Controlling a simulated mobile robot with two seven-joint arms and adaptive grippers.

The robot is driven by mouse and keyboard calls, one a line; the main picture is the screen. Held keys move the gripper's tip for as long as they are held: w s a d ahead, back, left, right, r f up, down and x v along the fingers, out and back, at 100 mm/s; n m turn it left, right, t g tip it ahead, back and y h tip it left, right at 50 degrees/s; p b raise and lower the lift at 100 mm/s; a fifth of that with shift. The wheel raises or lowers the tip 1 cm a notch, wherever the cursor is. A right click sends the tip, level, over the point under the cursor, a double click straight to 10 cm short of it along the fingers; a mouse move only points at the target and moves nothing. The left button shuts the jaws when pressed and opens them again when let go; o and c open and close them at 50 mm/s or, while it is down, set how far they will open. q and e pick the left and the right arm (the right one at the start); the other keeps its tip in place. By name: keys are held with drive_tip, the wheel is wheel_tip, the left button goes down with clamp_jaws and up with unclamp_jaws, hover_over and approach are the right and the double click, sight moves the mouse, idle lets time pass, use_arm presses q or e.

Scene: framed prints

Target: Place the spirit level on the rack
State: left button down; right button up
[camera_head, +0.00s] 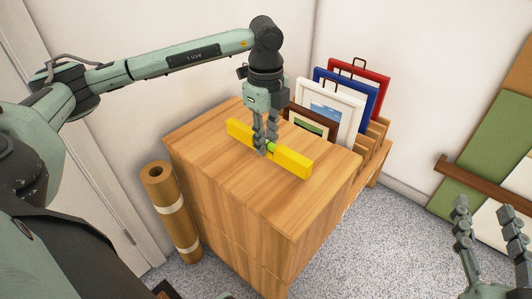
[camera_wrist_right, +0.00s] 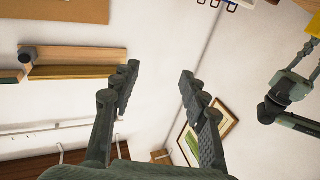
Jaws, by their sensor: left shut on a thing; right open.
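My right gripper (camera_head: 486,206) is open and empty at the lower right, away from the cabinet. Its spread fingers also show in the right wrist view (camera_wrist_right: 158,72). A slatted wooden rack (camera_head: 377,136) holding framed prints stands behind the cabinet.
The wooden cabinet (camera_head: 200,137) has clear room on its top left. A brown paper roll (camera_head: 170,210) stands beside it. A wooden ledge (camera_head: 480,182) crosses green and white panels on the right. In the right wrist view, a wooden shelf (camera_wrist_right: 85,54) is on the wall.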

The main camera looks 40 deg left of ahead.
use_arm(q)
wheel_tip(320, 180, down, 4)
drive_tip(key=shift+r, duration=0.2)
drive_tip(key=shift+f, duration=0.15)
use_arm(e)
drive_tip(key=r, duration=0.1)
drive_tip(key=a+r+t, duration=0.1)
drive_tip(key=shift+s+r+y, duration=0.3)
drive_tip(key=shift+r+y, duration=0.05)
drive_tip(key=shift+y, duration=0.05)
drive_tip(key=shift+r, duration=0.1)
use_arm(q)
drive_tip(key=shift+f+b, duration=0.1)
drive_tip(key=shift+b, duration=0.2)
drive_tip(key=c, duration=1.4)
unclamp_jaws()
drive_tip(key=shift+o, duration=0.2)
use_arm(e)
drive_tip(key=shift+s+r+t, duration=0.1)
drive_tip(key=shift+r+t, duration=0.1)
drive_tip(key=shift+t, duration=0.1)
